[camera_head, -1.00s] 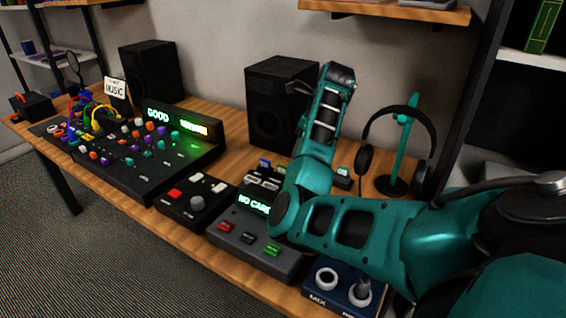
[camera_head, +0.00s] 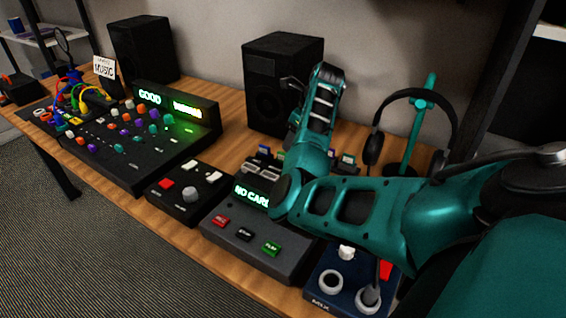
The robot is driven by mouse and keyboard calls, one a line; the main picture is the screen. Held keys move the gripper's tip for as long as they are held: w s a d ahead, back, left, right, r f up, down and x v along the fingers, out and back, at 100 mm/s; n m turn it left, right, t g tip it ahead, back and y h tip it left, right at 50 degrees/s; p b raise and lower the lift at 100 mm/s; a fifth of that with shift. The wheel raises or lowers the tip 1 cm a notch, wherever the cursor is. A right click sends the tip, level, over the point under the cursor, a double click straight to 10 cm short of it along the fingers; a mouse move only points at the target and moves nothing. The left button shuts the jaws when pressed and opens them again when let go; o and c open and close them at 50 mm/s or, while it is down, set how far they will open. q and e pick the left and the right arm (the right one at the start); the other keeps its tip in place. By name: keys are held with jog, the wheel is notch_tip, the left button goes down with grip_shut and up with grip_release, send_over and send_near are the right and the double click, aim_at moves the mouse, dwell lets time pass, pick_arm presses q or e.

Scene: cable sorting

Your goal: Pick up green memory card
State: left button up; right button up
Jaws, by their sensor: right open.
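Several small memory cards stand in a row behind the card player (camera_head: 262,232), whose display reads "NO CARD". A blue card (camera_head: 264,151) shows left of my forearm. A card with a greenish face (camera_head: 348,158) shows right of it; it is too small to be sure it is the green memory card. My right forearm rises in front of the row and hides its middle. My right gripper (camera_head: 291,84) is open at the top of that arm, in front of the right speaker and above the cards. My left gripper is out of view.
A headphone stand (camera_head: 424,110) with headphones is right of the cards. Two black speakers (camera_head: 145,50) stand at the back. A mixer (camera_head: 118,140), a small button box (camera_head: 187,192) and a blue pedal (camera_head: 330,262) line the front of the wooden table.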

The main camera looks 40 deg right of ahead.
aim_at(283, 160)
jog(key=shift+w+a+b+x, duration=0.15)
jog(key=shift+b+x, duration=0.25)
jog(key=shift+x, duration=1)
jog(key=shift+w+a+b+x, duration=0.15)
jog(key=shift+b+x, duration=0.2)
jog(key=shift+x, duration=1)
jog(key=shift+s+r, duration=0.1)
jog(key=shift+r, duration=0.05)
jog(key=shift+c, duration=0.2)
grip_shut()
